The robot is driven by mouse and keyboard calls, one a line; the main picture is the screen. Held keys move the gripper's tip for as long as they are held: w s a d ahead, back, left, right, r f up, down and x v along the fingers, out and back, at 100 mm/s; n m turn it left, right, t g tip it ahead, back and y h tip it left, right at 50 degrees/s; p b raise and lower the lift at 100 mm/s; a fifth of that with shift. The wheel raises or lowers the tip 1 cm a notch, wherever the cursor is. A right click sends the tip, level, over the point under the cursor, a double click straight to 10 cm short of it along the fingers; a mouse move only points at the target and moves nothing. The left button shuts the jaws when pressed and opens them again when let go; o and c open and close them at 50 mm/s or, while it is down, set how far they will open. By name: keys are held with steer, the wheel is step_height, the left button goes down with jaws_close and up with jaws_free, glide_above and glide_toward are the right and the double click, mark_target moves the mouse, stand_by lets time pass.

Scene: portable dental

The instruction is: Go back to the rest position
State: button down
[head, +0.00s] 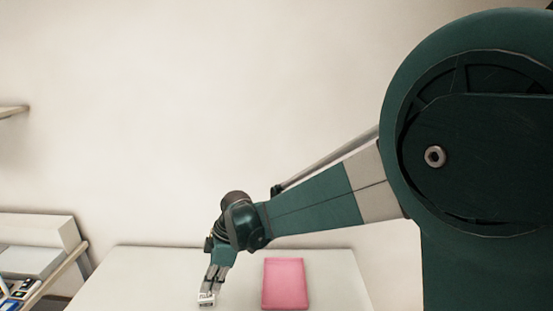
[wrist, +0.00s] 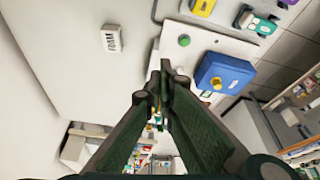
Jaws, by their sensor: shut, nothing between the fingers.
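My gripper (head: 211,285) points down over the left part of the pale table (head: 140,280) in the head view. In the wrist view its two dark green fingers (wrist: 163,85) converge at the tips and hold nothing.
A pink tray (head: 285,284) lies on the table right of my gripper. A shelf with boxes and small items (head: 30,262) stands at the left. The wrist view shows a blue box (wrist: 224,73), a green button (wrist: 184,40) and a teal item (wrist: 265,26).

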steer(key=s+d+r+m+t+h, duration=0.15)
steer(key=s+d+r+m, duration=0.35)
steer(key=d, duration=0.7)
steer(key=s+d+r+m+t+y, duration=0.1)
steer(key=s+d+r+m+t, duration=0.15)
steer(key=d+r+m, duration=0.65)
steer(key=s+d+f+m+t+h, duration=0.1)
steer(key=s+d+m+t, duration=0.1)
steer(key=s+d, duration=0.4)
steer(key=s+d+f+m+t+h, duration=0.1)
steer(key=s+d+m, duration=0.3)
steer(key=d, duration=1.1)
steer(key=s+f+h, duration=0.1)
steer(key=s, duration=0.2)
steer(key=shift+s+d+t, duration=0.15)
steer(key=shift+s+t, duration=0.1)
steer(key=shift+t, duration=0.15)
stand_by(1.1)
